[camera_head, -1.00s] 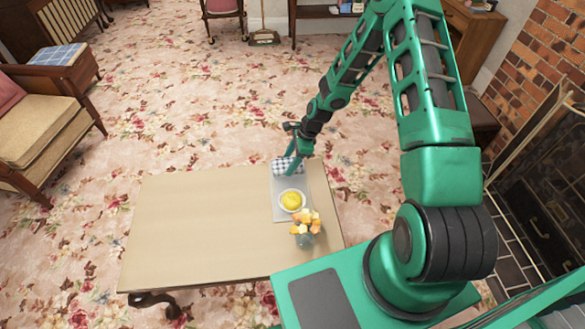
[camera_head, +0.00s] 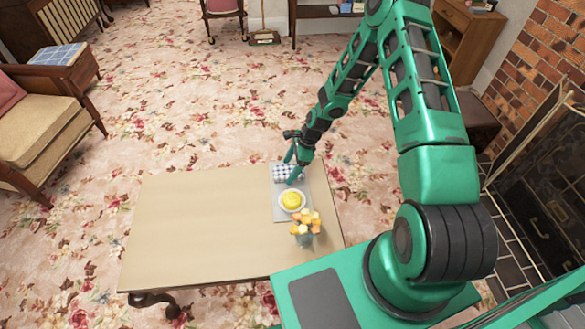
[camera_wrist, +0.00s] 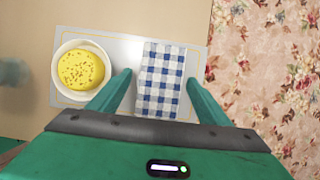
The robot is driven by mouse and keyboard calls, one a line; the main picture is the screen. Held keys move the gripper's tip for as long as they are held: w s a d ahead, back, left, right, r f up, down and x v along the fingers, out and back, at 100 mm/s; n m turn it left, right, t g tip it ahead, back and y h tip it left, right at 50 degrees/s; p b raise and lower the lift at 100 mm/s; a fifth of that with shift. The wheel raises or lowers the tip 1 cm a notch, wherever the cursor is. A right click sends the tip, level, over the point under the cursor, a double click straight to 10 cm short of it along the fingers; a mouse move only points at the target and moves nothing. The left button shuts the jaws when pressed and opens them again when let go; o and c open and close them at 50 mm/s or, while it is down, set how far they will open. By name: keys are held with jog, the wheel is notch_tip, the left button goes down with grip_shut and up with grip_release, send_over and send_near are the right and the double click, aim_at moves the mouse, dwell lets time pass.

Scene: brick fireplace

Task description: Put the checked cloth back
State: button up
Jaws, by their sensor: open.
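The blue-and-white checked cloth (camera_wrist: 160,82) lies folded flat on a pale grey tray (camera_wrist: 115,45), at the tray's right end in the wrist view. In the head view the cloth (camera_head: 284,173) is at the far end of the tray (camera_head: 280,213), partly hidden by my gripper (camera_head: 292,172). In the wrist view my gripper (camera_wrist: 160,88) is open, one finger on each side of the cloth. The fingers look empty; I cannot tell their height above the tray. A white bowl with a yellow food (camera_wrist: 82,70) sits on the tray beside the cloth.
The tray lies on the right part of a beige table (camera_head: 200,220), whose left part is clear. A vase of orange and yellow flowers (camera_head: 305,225) stands just nearer than the bowl. The table's right edge is close to the tray, with flowered carpet (camera_wrist: 265,70) beyond.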

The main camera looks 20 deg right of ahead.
jog(key=s+d+r+n+h, duration=0.1)
jog(key=s+d+r+n, duration=0.3)
jog(key=r, duration=0.7)
jog(key=s+d+r+n+h, duration=0.1)
jog(key=s+d+r+h, duration=0.1)
jog(key=s+d+r, duration=0.7)
jog(key=s+d+r+n+h, duration=0.1)
jog(key=s+d+r+n, duration=0.15)
jog(key=r, duration=1.05)
jog(key=s+d+r+n, duration=0.1)
jog(key=s+r+n, duration=0.2)
jog(key=s, duration=0.8)
jog(key=s+d+r+n, duration=0.1)
jog(key=s+r+n, duration=0.2)
jog(key=s+r, duration=0.5)
jog(key=s, duration=0.2)
jog(key=shift+s+d+g, duration=0.3)
jog(key=shift+s+g, duration=0.1)
jog(key=shift+w+f, duration=0.3)
jog(key=shift+w, duration=0.45)
